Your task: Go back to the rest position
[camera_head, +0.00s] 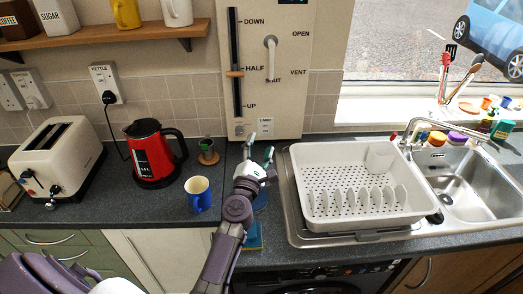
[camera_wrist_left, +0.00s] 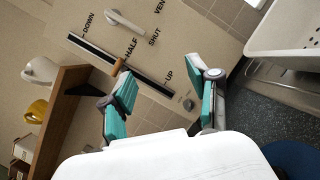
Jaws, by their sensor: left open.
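My left gripper (camera_head: 260,147) is open and empty, in front of the lower edge of the beige wall panel (camera_head: 318,60). In the left wrist view its two teal-padded fingers (camera_wrist_left: 167,82) stand wide apart with nothing between them but the view of the panel. The panel's orange slider knob (camera_head: 235,73) is at the HALF mark, above and left of the gripper in the head view. It also shows in the left wrist view (camera_wrist_left: 118,66), close to one fingertip in the picture; I cannot tell the gap. My right gripper is not in view.
A blue mug (camera_head: 198,195), red kettle (camera_head: 152,155) and toaster (camera_head: 58,160) stand left of my arm. A white dish rack (camera_head: 350,215) and sink (camera_head: 470,180) are right. A blue-green sponge (camera_head: 254,238) lies by my forearm. A wooden shelf (camera_head: 110,43) juts out upper left.

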